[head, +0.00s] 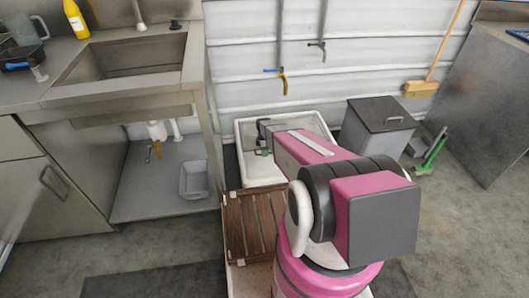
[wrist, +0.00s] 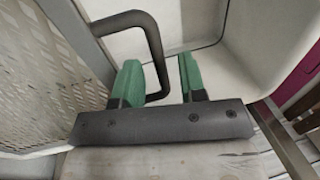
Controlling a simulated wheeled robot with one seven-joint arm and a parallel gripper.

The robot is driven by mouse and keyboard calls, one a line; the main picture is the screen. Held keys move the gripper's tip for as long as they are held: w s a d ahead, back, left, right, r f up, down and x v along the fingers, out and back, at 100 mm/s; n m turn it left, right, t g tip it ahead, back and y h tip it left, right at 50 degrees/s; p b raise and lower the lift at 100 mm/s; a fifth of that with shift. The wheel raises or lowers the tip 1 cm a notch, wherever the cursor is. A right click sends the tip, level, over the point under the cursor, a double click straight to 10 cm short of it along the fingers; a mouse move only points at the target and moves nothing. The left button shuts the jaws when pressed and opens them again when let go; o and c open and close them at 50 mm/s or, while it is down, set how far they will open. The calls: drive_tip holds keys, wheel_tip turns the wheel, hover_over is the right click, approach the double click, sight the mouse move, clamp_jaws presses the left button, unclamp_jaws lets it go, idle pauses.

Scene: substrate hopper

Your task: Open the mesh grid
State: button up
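The mesh grid (wrist: 45,85) is a pale perforated panel in a grey frame at the left of the wrist view. A dark bent handle (wrist: 155,50) sticks out from its frame. My gripper (wrist: 160,82) has two green fingers, one on each side of the handle's lower part, with a visible gap to each. It looks open and not clamped. In the head view my gripper (head: 263,151) is small, at the left side of a white basin (head: 245,165). My arm hides part of the basin there, and the mesh is hard to make out.
A steel sink counter (head: 190,75) stands left of the basin, with a grey tub (head: 194,180) below. A slatted wooden piece (head: 250,225) lies in front of the basin. A grey lidded bin (head: 378,125) stands to the right. Open floor lies at the lower left.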

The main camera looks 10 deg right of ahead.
clamp_jaws()
drive_tip(key=shift+r, duration=0.15)
